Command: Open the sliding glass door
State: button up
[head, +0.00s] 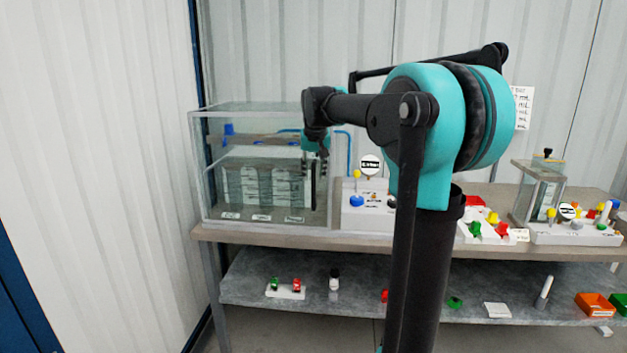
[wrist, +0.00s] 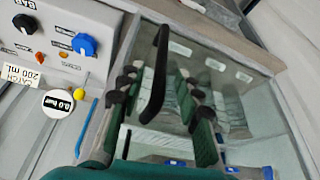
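The glass cabinet (head: 258,215) stands at the left end of the bench in the head view. Its glass front (wrist: 245,65) also shows in the wrist view, and the door looks shut. A long dark upright handle (head: 313,190) is near the right side of the front. In the wrist view the black handle (wrist: 154,85) appears between my two fingers. My gripper (head: 316,168) is in front of the door at the handle's upper part. In the wrist view my gripper (wrist: 158,92) has its green fingers apart, with gaps to the handle. I cannot tell whether the handle is within finger depth.
A white control panel (head: 365,212) with a blue knob (wrist: 84,44) and a gauge (wrist: 58,103) stands right of the cabinet. More small equipment (head: 575,232) is at the bench's right. A lower shelf (head: 255,275) holds small items. A corrugated wall (head: 90,150) is at left.

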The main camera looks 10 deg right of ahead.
jog(key=shift+x, duration=1.5)
grip_shut()
